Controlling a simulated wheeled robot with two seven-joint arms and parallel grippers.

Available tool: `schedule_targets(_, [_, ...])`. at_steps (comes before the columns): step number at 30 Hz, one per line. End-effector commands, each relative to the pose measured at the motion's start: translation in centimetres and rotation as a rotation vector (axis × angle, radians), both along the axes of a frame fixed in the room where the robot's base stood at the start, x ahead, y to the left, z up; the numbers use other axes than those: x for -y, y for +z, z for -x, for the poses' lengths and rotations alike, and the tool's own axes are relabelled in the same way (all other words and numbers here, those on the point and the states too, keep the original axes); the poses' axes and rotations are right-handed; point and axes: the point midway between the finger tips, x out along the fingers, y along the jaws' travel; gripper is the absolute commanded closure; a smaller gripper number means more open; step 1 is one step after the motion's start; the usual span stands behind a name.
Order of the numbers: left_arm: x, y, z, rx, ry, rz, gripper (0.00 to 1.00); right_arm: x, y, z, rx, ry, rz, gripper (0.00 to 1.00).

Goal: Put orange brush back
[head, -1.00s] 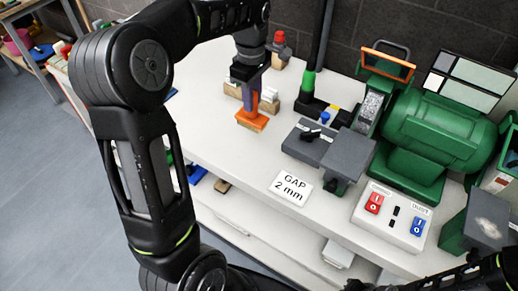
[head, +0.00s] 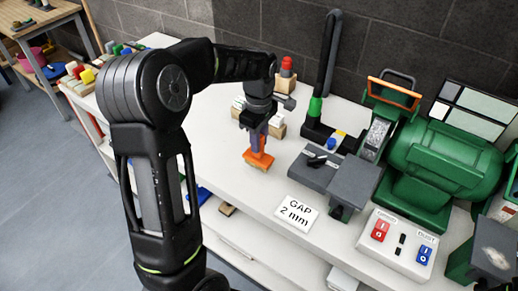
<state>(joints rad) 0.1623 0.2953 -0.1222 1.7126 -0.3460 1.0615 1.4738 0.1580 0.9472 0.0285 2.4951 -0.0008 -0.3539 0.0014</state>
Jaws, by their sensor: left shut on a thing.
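The orange brush (head: 258,160) is held by my left gripper (head: 256,143) above or at the white bench, with its pale bristles facing down. I cannot tell whether the bristles touch the bench top. My left gripper points down and is shut on the upper part of the brush; its fingers partly hide the handle. Behind it stand wooden blocks with white pieces (head: 278,128) and a block with a red piece (head: 287,74). My right gripper is not in view.
To the right are a grey rest (head: 335,178), a green grinder (head: 440,155), a GAP 2 mm sign (head: 297,213) and a switch box (head: 398,243). A black stand (head: 330,75) rises behind.

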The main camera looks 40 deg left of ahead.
Motion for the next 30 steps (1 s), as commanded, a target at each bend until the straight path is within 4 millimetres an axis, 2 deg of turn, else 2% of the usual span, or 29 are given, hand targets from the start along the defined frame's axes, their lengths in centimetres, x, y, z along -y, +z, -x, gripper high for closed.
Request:
schedule_targets(9, [0.0,-3.5,0.1,-0.003,0.001,0.001,1.00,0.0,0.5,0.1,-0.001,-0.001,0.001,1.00])
schedule_targets(20, [0.0,-4.0,0.1,-0.001,0.000,0.001,1.00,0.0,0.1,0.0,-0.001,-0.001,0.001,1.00])
schedule_targets(21, [0.0,-4.0,0.1,-0.002,0.000,0.001,0.76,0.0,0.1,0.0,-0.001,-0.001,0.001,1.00])
schedule_targets(28, [0.0,-3.9,0.1,-0.002,0.000,0.001,0.57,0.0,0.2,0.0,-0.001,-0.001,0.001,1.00])
schedule_targets(30, [0.0,-3.9,0.1,-0.002,0.000,0.001,0.55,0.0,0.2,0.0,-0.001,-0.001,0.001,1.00])
